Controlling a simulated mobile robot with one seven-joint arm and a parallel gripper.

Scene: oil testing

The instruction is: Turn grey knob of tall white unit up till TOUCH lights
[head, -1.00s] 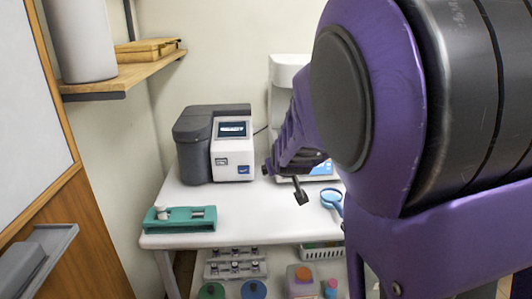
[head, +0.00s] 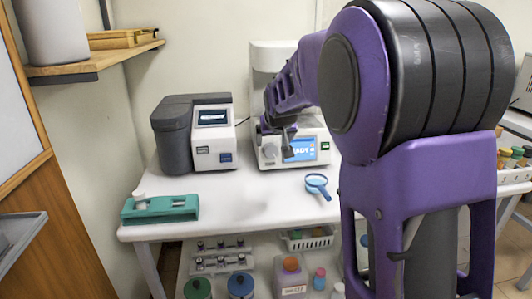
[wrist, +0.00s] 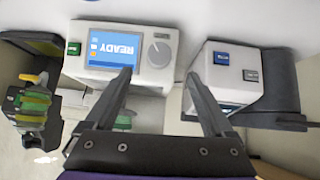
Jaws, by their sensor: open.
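The tall white unit (head: 272,58) stands at the back of the white table; its front panel (wrist: 155,33) shows upside down in the wrist view. Its blue screen (head: 303,151) reads READY in the wrist view (wrist: 115,46). The round grey knob (wrist: 159,53) is beside the screen, to its left in the head view (head: 270,151). My gripper (head: 275,139) is in front of this panel. In the wrist view its fingers (wrist: 159,76) are spread and empty, and the knob appears between and beyond the tips. I see no contact with the knob.
A grey and white analyser (head: 213,143) stands close on the left of the unit. A blue magnifier (head: 317,185) and a teal holder (head: 160,208) lie on the table (head: 255,198). My arm hides the right of the head view.

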